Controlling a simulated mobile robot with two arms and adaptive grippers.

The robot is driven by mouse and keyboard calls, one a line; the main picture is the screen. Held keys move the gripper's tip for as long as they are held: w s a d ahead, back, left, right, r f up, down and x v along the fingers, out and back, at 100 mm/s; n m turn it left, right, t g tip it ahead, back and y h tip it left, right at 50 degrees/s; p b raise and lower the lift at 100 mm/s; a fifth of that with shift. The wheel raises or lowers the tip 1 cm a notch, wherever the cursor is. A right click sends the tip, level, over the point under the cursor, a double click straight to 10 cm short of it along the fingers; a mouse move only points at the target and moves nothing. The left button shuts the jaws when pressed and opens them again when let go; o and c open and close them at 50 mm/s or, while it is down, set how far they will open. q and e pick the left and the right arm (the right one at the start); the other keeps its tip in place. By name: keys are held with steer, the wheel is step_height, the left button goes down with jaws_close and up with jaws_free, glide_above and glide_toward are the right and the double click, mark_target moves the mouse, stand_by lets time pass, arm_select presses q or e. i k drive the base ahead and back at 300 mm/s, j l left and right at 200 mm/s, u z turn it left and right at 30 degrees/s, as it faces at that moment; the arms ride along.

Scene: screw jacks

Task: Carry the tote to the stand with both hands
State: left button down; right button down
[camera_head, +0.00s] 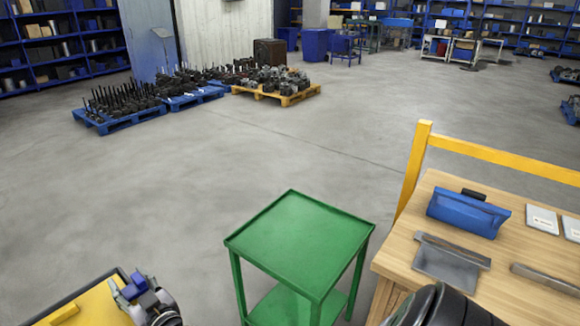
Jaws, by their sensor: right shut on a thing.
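The tote (98,302), with a yellow inner surface and a dark rim, shows in part at the bottom left corner of the head view; the rest is cut off by the frame edge. My right gripper (130,289), grey with blue parts, is shut on the tote at its right side. My left gripper is out of view. The green stand (293,232), a small metal table with a flat empty top and a lower shelf, stands at the bottom middle, to the right of the tote and apart from it.
Loaded blue pallets (122,122) and a wooden pallet (278,95) lie farther back. The floor behind the stand is clear.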

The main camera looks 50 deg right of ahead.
mark_target(302, 236)
steer(key=i+j+z, duration=0.1)
steer(key=i+z, duration=0.25)
steer(key=i, duration=0.55)
steer(key=i+z, duration=0.25)
steer(key=i, duration=0.25)
steer(key=i+z, duration=0.25)
steer(key=i, duration=0.25)
steer(key=i+z, duration=0.15)
steer(key=z, duration=1.9)
